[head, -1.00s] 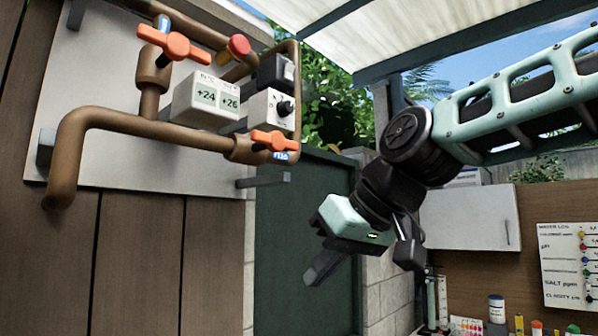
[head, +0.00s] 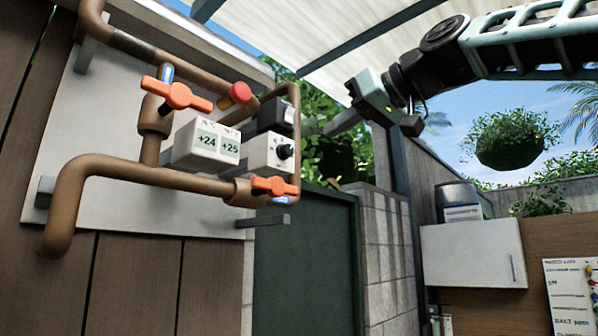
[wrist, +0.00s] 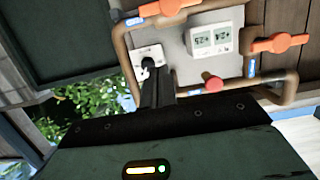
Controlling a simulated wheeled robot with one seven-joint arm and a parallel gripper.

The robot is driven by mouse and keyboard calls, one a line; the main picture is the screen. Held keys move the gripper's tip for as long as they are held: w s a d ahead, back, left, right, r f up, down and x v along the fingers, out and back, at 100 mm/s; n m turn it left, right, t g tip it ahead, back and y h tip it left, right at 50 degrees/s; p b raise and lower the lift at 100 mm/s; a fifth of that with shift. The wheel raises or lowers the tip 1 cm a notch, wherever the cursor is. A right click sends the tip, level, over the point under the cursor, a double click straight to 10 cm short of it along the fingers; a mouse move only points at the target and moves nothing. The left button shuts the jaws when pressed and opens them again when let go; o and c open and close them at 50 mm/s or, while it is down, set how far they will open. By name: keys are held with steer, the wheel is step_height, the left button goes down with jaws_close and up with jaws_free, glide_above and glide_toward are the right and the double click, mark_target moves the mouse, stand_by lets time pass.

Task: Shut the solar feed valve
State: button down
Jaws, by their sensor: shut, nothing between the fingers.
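Two orange valve handles are on the brown pipes at left. The upper handle (head: 177,95) lies across a vertical pipe; it also shows in the wrist view (wrist: 280,43). The lower handle (head: 274,186) lies roughly along the horizontal pipe and shows at the wrist view's top (wrist: 165,8). Each has a small blue tag, too small to read, so I cannot tell which is the solar feed valve. My gripper (head: 330,130) is shut and empty, in the air right of and above the lower handle, apart from both. Its fingers (wrist: 156,90) also show in the wrist view.
A white display box (head: 205,145), a dial box (head: 275,152) and a red knob (head: 236,94) sit among the pipes. A bracket (head: 263,221) juts out below the lower valve. A hanging plant (head: 508,140) and white cabinet (head: 472,253) are at right.

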mark_target(266, 189)
steer(key=w+a+f+p, duration=0.4)
steer(key=w+a+f, duration=0.2)
steer(key=a, duration=0.1)
steer(key=shift+a+f+p, duration=0.25)
steer(key=shift+a+p, duration=0.1)
